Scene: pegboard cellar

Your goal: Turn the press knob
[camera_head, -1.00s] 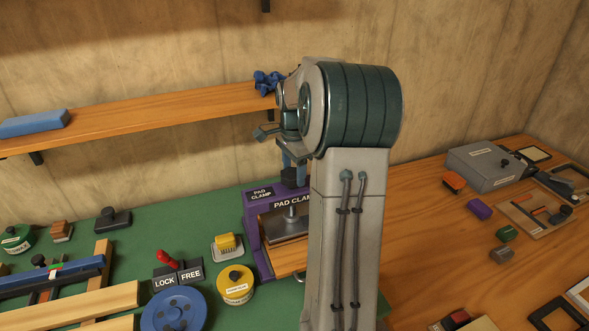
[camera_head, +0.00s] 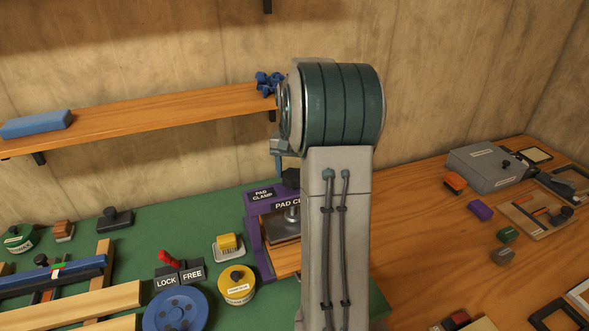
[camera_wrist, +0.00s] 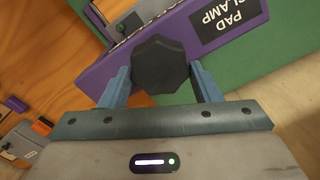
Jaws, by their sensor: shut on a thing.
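The press knob (camera_wrist: 162,60) is a dark faceted knob on top of the purple pad clamp (camera_wrist: 190,38). My gripper (camera_wrist: 160,76) is shut on it, with one blue finger against each side in the wrist view. In the head view the purple pad clamp (camera_head: 253,221) stands on the green mat, and the knob (camera_head: 291,178) shows only in part beside my arm. My arm covers the clamp's right side and most of my gripper there.
A yellow round tin (camera_head: 237,285), a blue wheel (camera_head: 175,310) and a red lever (camera_head: 168,258) with LOCK and FREE labels stand left of the clamp. A wooden shelf (camera_head: 150,117) runs behind. A grey box (camera_head: 485,168) and small blocks lie on the right bench.

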